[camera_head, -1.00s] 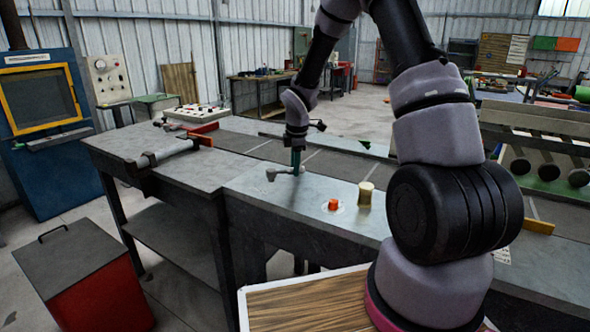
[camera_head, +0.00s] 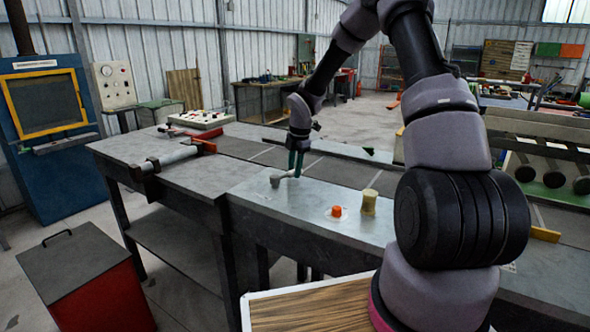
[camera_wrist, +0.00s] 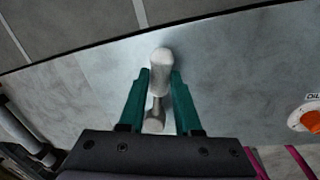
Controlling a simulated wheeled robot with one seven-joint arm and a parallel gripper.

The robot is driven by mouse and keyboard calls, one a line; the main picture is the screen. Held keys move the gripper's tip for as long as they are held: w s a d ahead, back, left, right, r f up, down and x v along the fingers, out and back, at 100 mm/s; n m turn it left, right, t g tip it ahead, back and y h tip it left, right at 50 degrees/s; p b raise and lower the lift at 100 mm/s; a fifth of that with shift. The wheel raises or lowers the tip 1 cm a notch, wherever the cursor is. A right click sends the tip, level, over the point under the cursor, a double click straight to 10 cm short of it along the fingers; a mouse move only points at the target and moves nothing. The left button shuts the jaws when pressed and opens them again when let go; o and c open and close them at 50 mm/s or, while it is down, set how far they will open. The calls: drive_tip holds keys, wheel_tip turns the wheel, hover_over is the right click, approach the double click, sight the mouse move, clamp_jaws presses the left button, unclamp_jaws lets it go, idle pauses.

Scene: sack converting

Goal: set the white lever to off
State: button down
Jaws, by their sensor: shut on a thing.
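The white lever (camera_head: 283,176) stands on the metal bench top (camera_head: 246,188), near the bench's left part. In the wrist view the lever (camera_wrist: 160,72) has a rounded white handle on a thinner stem. My gripper (camera_head: 294,172) reaches down to the lever from above. Its two green fingers (camera_wrist: 160,92) lie on either side of the lever and are shut on it. The lever's off and on marks cannot be read in these views.
An orange knob (camera_head: 336,211) and a yellowish cylinder (camera_head: 369,201) stand on the bench to the right. The orange knob also shows in the wrist view (camera_wrist: 310,117). A clamp with a grey bar (camera_head: 172,157) lies to the left. A red box (camera_head: 92,285) stands on the floor.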

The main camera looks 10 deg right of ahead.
drive_tip(key=c, duration=0.6)
unclamp_jaws()
drive_tip(key=r, duration=0.3)
drive_tip(key=s+r, duration=0.1)
drive_tip(key=r, duration=0.6)
drive_tip(key=shift+s+d+r, duration=0.3)
drive_tip(key=shift+s+d, duration=0.1)
